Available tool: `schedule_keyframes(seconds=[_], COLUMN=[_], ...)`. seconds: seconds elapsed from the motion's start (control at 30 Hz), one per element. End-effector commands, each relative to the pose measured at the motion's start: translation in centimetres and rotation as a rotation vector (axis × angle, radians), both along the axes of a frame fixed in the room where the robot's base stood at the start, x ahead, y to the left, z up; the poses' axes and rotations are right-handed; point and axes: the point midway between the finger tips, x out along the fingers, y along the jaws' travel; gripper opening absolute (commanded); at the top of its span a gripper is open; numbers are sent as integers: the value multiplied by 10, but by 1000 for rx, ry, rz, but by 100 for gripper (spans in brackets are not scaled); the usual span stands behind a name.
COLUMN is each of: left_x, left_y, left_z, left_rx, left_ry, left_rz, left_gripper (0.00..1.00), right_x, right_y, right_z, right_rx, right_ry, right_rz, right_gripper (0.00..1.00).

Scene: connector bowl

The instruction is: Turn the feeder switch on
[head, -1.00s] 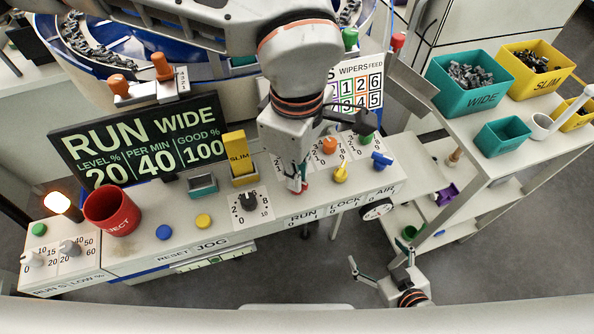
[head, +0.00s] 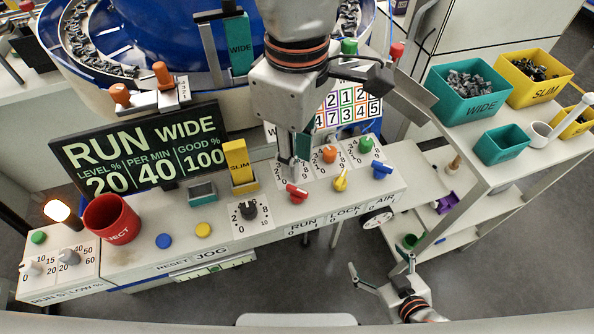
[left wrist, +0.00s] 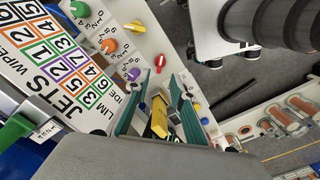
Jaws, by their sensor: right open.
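No label reading "feeder" is legible. On the sloped console, a red switch (head: 297,192) sits above the RUN label, its handle slanting down to the right. It also shows in the left wrist view (left wrist: 160,63). A yellow switch (head: 341,180) and a blue switch (head: 382,170) stand to its right, above LOCK and AIR. My left gripper (head: 291,164) points down just behind the red switch, apart from it. Its fingers stand apart and empty in the left wrist view (left wrist: 158,95). My right gripper (head: 380,270) is open and empty in front of the console.
Orange (head: 330,154) and green (head: 365,145) knobs stand behind the switches. A black dial (head: 249,210), yellow SLIM block (head: 240,163) and red cup (head: 111,219) are to the left. The display (head: 140,150) reads RUN WIDE. A cart with bins (head: 467,92) stands right.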

Motion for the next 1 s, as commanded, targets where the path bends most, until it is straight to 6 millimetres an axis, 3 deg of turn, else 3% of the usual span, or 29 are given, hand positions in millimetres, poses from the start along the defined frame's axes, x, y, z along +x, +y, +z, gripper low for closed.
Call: schedule_keyframes(seconds=[0.1, 0.3, 1.0], left_x=[1, 0, 0], left_y=[0, 0, 0], left_z=[21, 40, 44], left_rx=[0, 0, 0], left_ry=[-2, 0, 1], left_rz=[1, 1, 0], left_gripper=[24, 24, 24], right_x=[0, 0, 0], right_y=[0, 0, 0], right_z=[0, 0, 0], right_rx=[0, 0, 0], right_ry=[1, 1, 0], right_rz=[-1, -1, -1], right_gripper=[86, 86, 86])
